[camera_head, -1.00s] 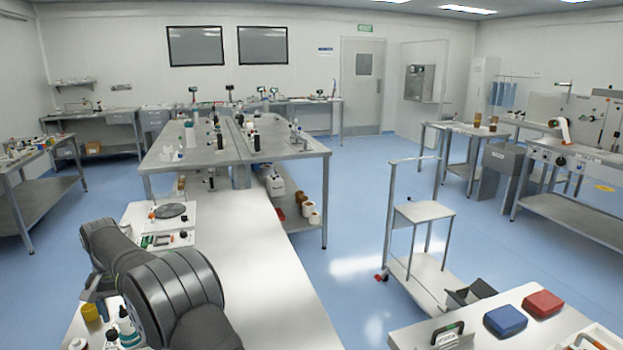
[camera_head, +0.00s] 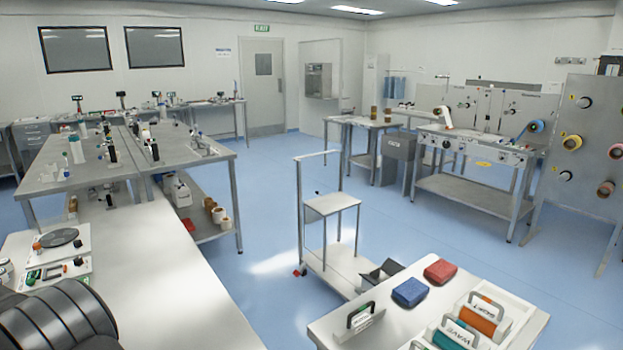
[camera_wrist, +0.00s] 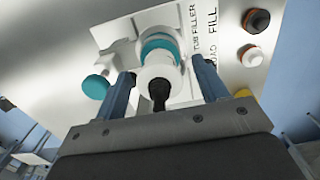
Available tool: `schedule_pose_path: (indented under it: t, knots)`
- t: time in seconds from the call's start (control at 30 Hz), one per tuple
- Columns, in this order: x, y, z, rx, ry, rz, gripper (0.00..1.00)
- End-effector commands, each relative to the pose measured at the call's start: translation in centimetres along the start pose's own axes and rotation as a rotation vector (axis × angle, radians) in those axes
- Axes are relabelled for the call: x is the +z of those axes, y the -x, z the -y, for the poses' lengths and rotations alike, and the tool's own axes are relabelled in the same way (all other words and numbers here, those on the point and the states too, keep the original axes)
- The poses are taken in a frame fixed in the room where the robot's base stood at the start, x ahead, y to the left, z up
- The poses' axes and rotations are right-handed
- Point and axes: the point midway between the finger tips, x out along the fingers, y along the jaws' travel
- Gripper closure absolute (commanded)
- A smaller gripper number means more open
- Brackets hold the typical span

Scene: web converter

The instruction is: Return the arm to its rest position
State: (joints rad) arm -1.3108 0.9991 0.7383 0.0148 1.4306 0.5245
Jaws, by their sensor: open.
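My gripper (camera_wrist: 163,72) shows in the wrist view with its two blue-grey fingers spread apart. It is open, and I see nothing clamped in it. Behind and between the fingers is the white nozzle (camera_wrist: 158,68) of a tub filler, with a teal ring and a black tip. I cannot tell how far the fingers are from it. In the head view my dark ribbed arm (camera_head: 55,320) is cut off at the lower left corner, and the gripper is out of that view.
In the head view, a long white bench (camera_head: 170,290) runs beside my arm. A trolley (camera_head: 335,235) stands mid-floor. Blue (camera_head: 410,291) and red (camera_head: 440,271) blocks lie on a front-right table.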

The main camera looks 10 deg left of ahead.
Motion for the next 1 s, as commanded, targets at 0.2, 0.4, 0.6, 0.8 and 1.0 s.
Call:
schedule_pose_path:
  t: [0.2,0.4,0.6,0.8,1.0]
  knots:
    - [-0.1,3.5,0.0,-0.002,0.0,-0.004,0.34]
    - [-0.1,7.4,0.0,-0.002,0.0,-0.004,0.34]
    - [-0.1,11.3,0.0,-0.002,0.0,-0.004,0.34]
    - [-0.1,14.4,0.0,-0.001,0.0,-0.002,0.34]
    - [0.0,15.1,0.0,0.001,0.0,0.003,0.34]
